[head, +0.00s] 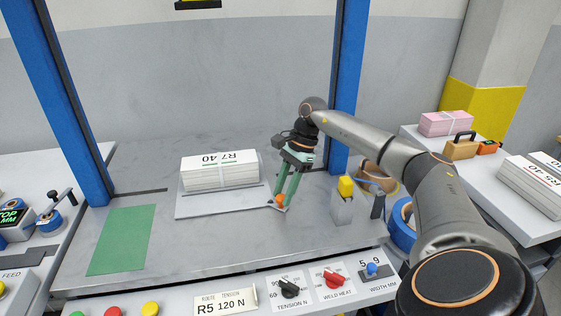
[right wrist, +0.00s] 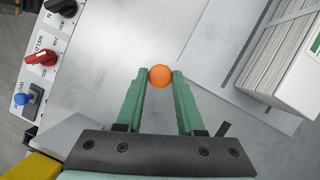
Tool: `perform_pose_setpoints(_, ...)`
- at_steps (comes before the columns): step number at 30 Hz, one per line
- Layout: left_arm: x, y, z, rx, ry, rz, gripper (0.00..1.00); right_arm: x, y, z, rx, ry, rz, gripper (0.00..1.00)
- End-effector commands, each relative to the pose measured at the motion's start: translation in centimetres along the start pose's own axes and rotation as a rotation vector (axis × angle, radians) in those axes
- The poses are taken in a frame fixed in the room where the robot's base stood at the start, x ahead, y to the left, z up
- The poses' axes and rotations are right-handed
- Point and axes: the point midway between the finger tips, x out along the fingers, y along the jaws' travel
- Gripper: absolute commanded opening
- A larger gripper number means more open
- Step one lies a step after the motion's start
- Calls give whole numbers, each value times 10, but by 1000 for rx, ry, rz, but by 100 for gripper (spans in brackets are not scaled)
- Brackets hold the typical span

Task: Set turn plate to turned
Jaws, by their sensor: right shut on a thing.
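The turn plate (head: 190,210) is a flat light-grey square plate on the grey table, with a tied stack of white newspapers (head: 220,172) labelled R7/40 on it. The label reads upside down in the head view. An orange knob (head: 278,200) stands at the plate's right front corner. My right gripper (head: 279,198) has green fingers and is shut on the orange knob. In the right wrist view the knob (right wrist: 160,75) sits between the fingertips, with the plate (right wrist: 235,60) beyond it. My left gripper is in neither view.
A green mat (head: 121,240) lies at the table's left. The front panel holds a TENSION knob (head: 289,288), a WELD HEAT knob (head: 333,279) and a blue WIDTH knob (head: 372,269). Blue posts rise on both sides of the plate. A yellow-topped block (head: 346,187) stands right of the gripper.

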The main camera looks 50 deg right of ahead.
Motion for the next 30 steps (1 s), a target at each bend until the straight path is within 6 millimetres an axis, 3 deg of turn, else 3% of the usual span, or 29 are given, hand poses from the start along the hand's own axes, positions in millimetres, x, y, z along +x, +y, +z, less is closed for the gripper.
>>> perform_pose_setpoints(14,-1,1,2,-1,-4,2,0,-4,-2,-3,-6,4,-11,0)
perform_pose_setpoints(15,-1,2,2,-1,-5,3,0,-4,-2,-3,-6,4,-11,39)
perform_pose_setpoints(22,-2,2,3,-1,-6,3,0,-3,-1,-2,-5,3,-7,65)
perform_pose_setpoints(30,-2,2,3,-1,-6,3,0,-2,0,-2,-5,2,-3,66)
